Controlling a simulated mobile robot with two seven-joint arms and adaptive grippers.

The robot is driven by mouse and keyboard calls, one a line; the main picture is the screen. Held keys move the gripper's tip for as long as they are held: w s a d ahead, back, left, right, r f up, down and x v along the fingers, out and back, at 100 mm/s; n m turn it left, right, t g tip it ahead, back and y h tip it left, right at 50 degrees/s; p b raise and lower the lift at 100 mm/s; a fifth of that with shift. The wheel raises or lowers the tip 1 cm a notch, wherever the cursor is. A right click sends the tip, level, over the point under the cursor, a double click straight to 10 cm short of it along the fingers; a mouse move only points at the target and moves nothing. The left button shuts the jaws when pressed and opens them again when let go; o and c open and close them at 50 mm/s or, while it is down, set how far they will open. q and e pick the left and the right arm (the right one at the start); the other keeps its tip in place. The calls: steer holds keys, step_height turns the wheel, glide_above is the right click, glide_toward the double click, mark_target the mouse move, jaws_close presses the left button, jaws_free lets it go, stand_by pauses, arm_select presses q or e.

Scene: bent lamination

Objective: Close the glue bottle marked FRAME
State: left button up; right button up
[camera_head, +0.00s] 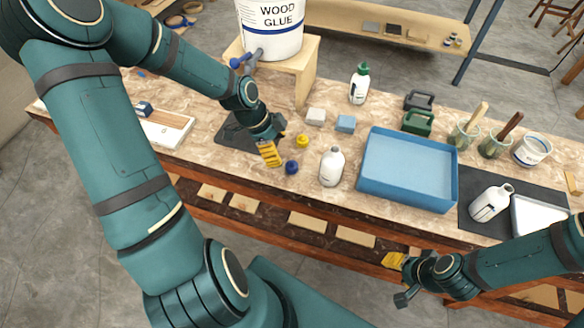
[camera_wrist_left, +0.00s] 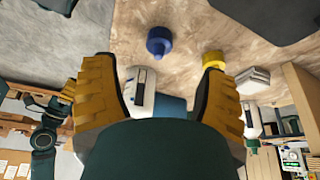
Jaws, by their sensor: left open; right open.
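A white bottle (camera_head: 332,166) without a cap stands upright on the bench, its opening uncovered. A blue cap (camera_head: 291,167) and a yellow cap (camera_head: 302,141) lie to its left. My left gripper (camera_head: 270,153) is open and empty, just left of the caps. In the left wrist view the blue cap (camera_wrist_left: 159,41) lies ahead between the fingers, apart from them, and the yellow cap (camera_wrist_left: 213,59) is near the right finger. A second bottle (camera_head: 360,86) wears a green cap. A third bottle (camera_head: 491,203) lies uncapped at right. No FRAME marking is readable. My right gripper (camera_head: 397,278) is open before the bench's front edge.
A blue tray (camera_head: 408,168) stands right of the upright uncapped bottle. Small white (camera_head: 316,116) and blue (camera_head: 346,123) blocks sit behind the caps. A large WOOD GLUE bucket (camera_head: 271,30) stands on a wooden stand (camera_head: 306,75) at the back. Brush jars (camera_head: 464,135) stand at right.

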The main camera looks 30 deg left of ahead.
mark_target(289, 163)
arm_select(q)
steer(key=shift+b+x, duration=0.3)
steer(key=shift+x, duration=1.3)
steer(key=shift+w+d, duration=0.1)
steer(key=b+x, duration=0.2)
steer(key=x, duration=0.3)
steer(key=shift+w+d, duration=0.1)
steer(key=shift+d, duration=0.1)
steer(key=c, duration=0.8)
